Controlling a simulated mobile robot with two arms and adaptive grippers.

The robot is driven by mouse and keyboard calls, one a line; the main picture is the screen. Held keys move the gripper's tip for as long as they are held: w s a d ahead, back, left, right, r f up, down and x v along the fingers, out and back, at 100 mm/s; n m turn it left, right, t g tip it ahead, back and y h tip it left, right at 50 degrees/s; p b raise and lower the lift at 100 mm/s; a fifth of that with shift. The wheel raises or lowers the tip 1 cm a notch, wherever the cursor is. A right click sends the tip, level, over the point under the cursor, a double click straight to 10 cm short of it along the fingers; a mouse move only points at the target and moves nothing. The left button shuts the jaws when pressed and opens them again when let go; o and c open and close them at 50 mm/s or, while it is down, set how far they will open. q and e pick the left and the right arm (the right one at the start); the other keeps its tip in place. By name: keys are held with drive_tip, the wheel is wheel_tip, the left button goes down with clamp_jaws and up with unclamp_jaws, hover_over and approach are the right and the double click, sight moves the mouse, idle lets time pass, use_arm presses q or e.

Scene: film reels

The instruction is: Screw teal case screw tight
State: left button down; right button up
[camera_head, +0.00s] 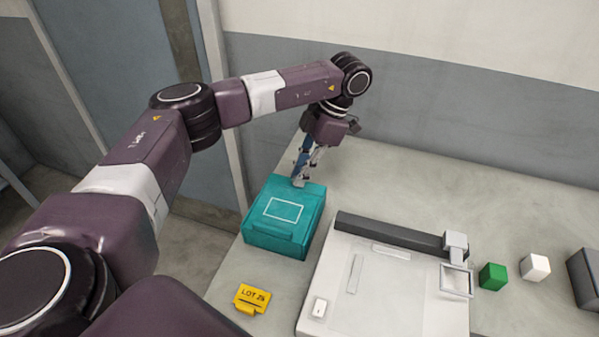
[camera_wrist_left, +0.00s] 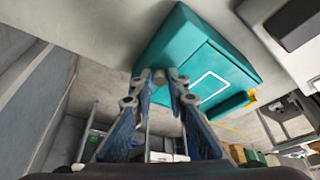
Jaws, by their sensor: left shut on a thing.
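The teal case (camera_head: 283,214) lies on the table with a white rectangle outlined on its lid; it also shows in the left wrist view (camera_wrist_left: 195,62). My left gripper (camera_head: 299,181) points down at the far edge of the case, with its fingertips at the lid. In the left wrist view the fingertips (camera_wrist_left: 160,76) are close together on a small grey piece at the case's edge, which I take for the case screw. The fingers hide most of it, so I cannot tell how deep it sits. My right gripper is not in view.
Farther right are a green cube (camera_head: 492,276), a white cube (camera_head: 535,267) and a dark grey block (camera_head: 585,275). The table (camera_head: 400,185) behind is clear.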

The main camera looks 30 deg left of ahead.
use_arm(q)
drive_tip(key=m, duration=0.2)
drive_tip(key=m+t, duration=0.1)
drive_tip(key=m, duration=0.1)
drive_tip(key=shift+d+r+t+y+b, duration=0.1)
drive_tip(key=shift+t+y+b, duration=0.2)
drive_tip(key=shift+y+b, duration=0.1)
idle(0.4)
drive_tip(key=c, duration=1.9)
unclamp_jaws()
drive_tip(key=shift+s, duration=0.1)
drive_tip(key=v, duration=1.2)
drive_tip(key=shift+d, duration=0.15)
